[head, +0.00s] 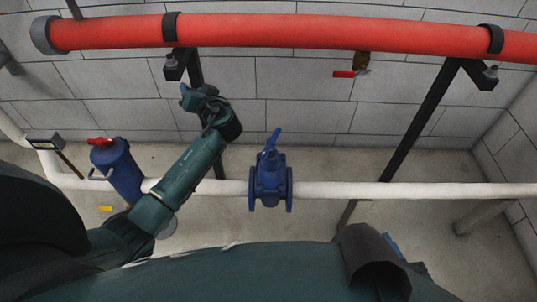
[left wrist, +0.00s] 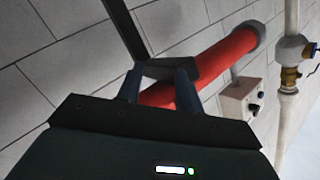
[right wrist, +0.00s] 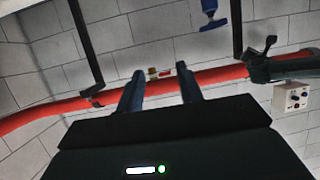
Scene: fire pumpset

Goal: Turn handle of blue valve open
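The blue valve (head: 268,183) sits on the white pipe in the middle of the head view, its blue handle (head: 273,141) on top. The handle also shows at the top edge of the right wrist view (right wrist: 213,22), upside down. My left gripper (head: 186,95) is up and left of the valve, apart from it; in the left wrist view its fingers (left wrist: 160,85) stand apart with nothing gripped. My right gripper's fingers (right wrist: 159,88) are also apart and empty, clear of the valve. In the head view my right arm mostly hides that gripper.
A red pipe (head: 300,31) runs along the wall on black brackets. A small brass valve with a red lever (head: 345,74) hangs below it. A blue cylinder with a red top (head: 122,172) stands left. The space right of the blue valve, above the white pipe (head: 400,189), is largely clear.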

